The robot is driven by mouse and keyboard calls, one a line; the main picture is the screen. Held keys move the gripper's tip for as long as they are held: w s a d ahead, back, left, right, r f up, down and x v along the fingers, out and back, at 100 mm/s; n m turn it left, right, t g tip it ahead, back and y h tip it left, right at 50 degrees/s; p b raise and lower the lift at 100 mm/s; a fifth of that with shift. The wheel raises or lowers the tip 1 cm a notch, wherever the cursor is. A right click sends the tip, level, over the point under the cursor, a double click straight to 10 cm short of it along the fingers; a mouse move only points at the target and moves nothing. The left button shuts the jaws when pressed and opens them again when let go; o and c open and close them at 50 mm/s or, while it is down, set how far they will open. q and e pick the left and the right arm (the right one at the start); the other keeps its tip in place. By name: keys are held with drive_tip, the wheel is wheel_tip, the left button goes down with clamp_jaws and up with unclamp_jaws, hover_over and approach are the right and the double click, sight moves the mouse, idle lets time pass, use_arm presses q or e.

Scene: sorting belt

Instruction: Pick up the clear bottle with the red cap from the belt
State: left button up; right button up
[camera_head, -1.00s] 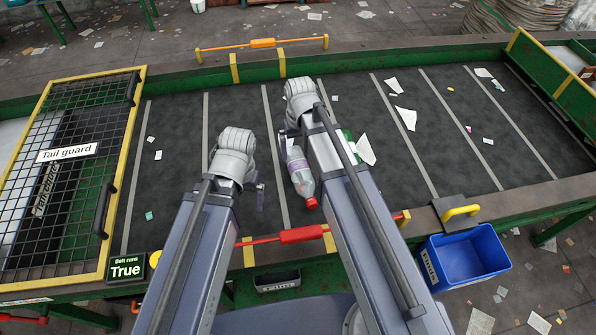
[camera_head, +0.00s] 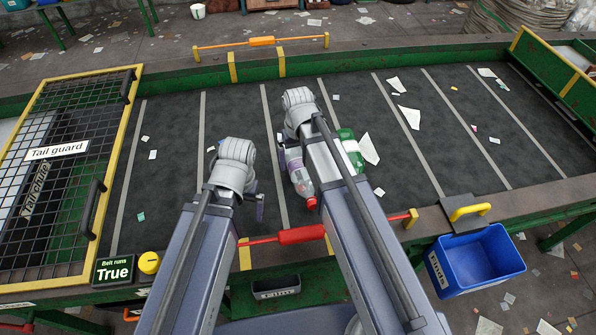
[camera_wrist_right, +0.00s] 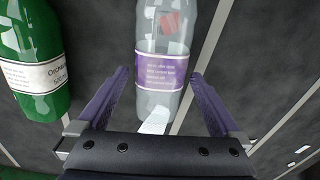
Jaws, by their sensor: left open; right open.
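The clear bottle (camera_head: 303,184) with a red cap (camera_head: 311,203) and purple label lies on the belt, cap toward me. My right arm partly hides it in the head view. In the right wrist view the bottle (camera_wrist_right: 162,75) lies between the spread fingers of my right gripper (camera_wrist_right: 158,88), with a gap on each side; its cap is out of sight there. In the head view my right gripper (camera_head: 285,142) is mostly hidden by its own wrist. My left gripper (camera_head: 258,203) is open and empty, left of the bottle.
A green bottle (camera_head: 351,152) lies close to the right of the clear one; it also shows in the wrist view (camera_wrist_right: 30,60). Paper scraps (camera_head: 370,149) dot the belt. A blue bin (camera_head: 437,268) hangs at the front right. A caged tail guard (camera_head: 110,180) stands left.

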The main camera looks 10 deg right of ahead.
use_arm(q)
wheel_tip(320, 180, down, 2)
drive_tip(key=shift+f+b, duration=0.25)
drive_tip(key=shift+b, duration=0.5)
use_arm(e)
wheel_tip(320, 180, down, 2)
drive_tip(key=shift+f, duration=0.25)
use_arm(q)
drive_tip(key=shift+r, duration=0.1)
use_arm(e)
drive_tip(key=shift+r, duration=0.1)
drive_tip(key=c, duration=1.2)
use_arm(q)
drive_tip(key=shift+r, duration=0.1)
use_arm(e)
drive_tip(key=shift+r, duration=0.1)
wheel_tip(320, 180, up, 10)
drive_tip(key=p, duration=1)
use_arm(q)
wheel_tip(320, 180, up, 10)
